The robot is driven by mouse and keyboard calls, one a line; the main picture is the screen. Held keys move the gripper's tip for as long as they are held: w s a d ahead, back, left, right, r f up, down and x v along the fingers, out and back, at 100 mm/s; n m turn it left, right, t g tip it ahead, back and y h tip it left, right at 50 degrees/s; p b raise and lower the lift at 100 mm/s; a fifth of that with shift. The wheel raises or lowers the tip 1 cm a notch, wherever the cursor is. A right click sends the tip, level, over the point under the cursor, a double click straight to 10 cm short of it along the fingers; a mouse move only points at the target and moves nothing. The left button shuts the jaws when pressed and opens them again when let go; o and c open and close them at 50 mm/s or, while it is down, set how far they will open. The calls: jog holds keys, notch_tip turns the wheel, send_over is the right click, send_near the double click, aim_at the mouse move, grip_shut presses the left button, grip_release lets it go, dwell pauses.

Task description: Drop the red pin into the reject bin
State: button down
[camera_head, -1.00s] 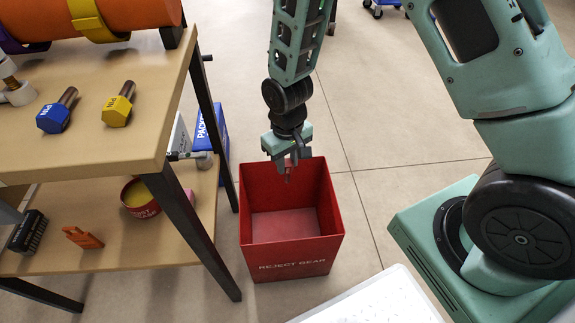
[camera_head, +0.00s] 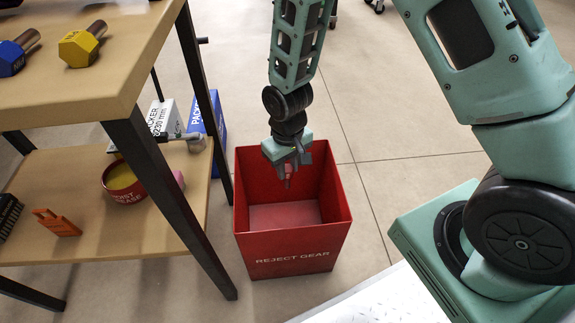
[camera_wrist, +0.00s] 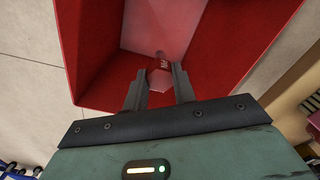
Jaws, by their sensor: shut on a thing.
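The red reject bin (camera_head: 290,254), lettered "REJECT GEAR", stands on the floor with its open top facing up. My gripper (camera_head: 289,166) is over the bin's back part, pointing down at about rim height. It is shut on the red pin (camera_head: 288,173), which hangs below the fingers inside the bin's outline. In the wrist view the red pin (camera_wrist: 160,78) sits between the two fingers (camera_wrist: 159,86), its hexagonal head showing, with the bin's walls (camera_wrist: 120,85) and paler floor beyond it. The far end of the pin is hard to make out.
A two-shelf workbench (camera_head: 95,85) stands left of the bin, its dark leg (camera_head: 172,195) close to the bin. A yellow-headed pin (camera_head: 80,46) and a blue-headed pin (camera_head: 14,56) lie on top. Open floor (camera_head: 400,130) lies behind and right.

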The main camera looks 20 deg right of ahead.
aim_at(287, 187)
notch_tip(287, 187, down, 12)
jog(key=b, duration=1)
jog(key=shift+r, duration=0.25)
jog(key=c, duration=1.1)
grip_release()
jog(key=shift+o, duration=0.2)
jog(key=shift+r, duration=0.1)
notch_tip(287, 187, up, 8)
jog(key=p, duration=0.7)
jog(key=shift+p, duration=0.35)
